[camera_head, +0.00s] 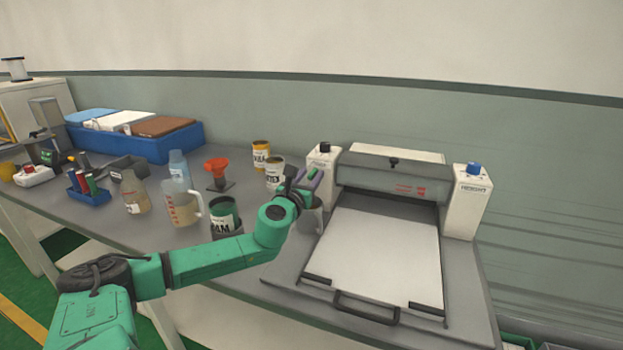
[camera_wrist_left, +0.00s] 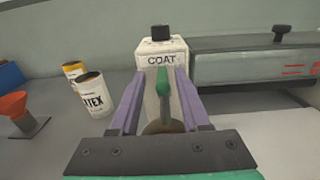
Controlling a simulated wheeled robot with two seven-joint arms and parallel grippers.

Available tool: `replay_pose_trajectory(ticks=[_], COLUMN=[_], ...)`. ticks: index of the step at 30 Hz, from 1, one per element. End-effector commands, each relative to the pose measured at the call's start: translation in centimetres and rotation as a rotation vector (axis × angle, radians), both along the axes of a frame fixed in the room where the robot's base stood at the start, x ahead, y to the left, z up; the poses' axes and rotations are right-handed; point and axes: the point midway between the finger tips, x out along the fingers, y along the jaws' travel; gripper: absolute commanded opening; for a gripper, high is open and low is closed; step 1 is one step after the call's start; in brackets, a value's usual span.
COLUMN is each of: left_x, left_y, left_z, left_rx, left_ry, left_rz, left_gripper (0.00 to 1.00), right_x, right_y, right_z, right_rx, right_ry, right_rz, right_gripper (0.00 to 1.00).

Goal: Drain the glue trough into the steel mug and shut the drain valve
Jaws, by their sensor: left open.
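The coating machine (camera_head: 385,215) stands at the right, with a white left end block (camera_wrist_left: 160,50) marked COAT. A green-tipped lever (camera_wrist_left: 162,82), which looks like the drain valve handle, points upward in front of that block. My left gripper (camera_head: 309,180) is open, its purple fingers on either side of the lever in the left wrist view (camera_wrist_left: 160,85); I cannot tell whether they touch it. The grey steel mug (camera_head: 310,217) stands beside the machine below my gripper. A brownish round patch between the fingers may be its contents. The glue trough's inside is hidden. My right gripper is out of view.
Two labelled cans (camera_head: 273,172) stand behind my gripper. A blue tray (camera_head: 150,145) lies farther back. White sheet covers the machine bed.

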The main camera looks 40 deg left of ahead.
Motion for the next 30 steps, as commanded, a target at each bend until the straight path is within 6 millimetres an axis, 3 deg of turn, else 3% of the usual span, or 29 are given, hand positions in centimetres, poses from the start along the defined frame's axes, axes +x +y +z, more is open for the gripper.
replay_pose_trajectory(ticks=[11, 12, 15, 30], left_x=[0.5, 0.5, 0.5, 0.6], left_y=[-0.1, -0.1, -0.1, -0.4], left_z=[0.0, 0.0, 0.0, 0.5], left_rx=[0.001, 0.000, 0.000, -0.004], left_ry=[0.000, 0.000, 0.000, -0.004], left_rz=[-0.005, -0.005, -0.005, 0.062], left_gripper=[0.46, 0.31, 0.00, 0.00], right_x=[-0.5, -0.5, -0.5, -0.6], right_y=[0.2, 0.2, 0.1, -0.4], right_z=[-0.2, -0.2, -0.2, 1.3], right_rx=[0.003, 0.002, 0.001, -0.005], right_ry=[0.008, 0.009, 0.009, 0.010], right_rz=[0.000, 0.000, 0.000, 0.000], right_gripper=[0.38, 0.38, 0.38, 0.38])
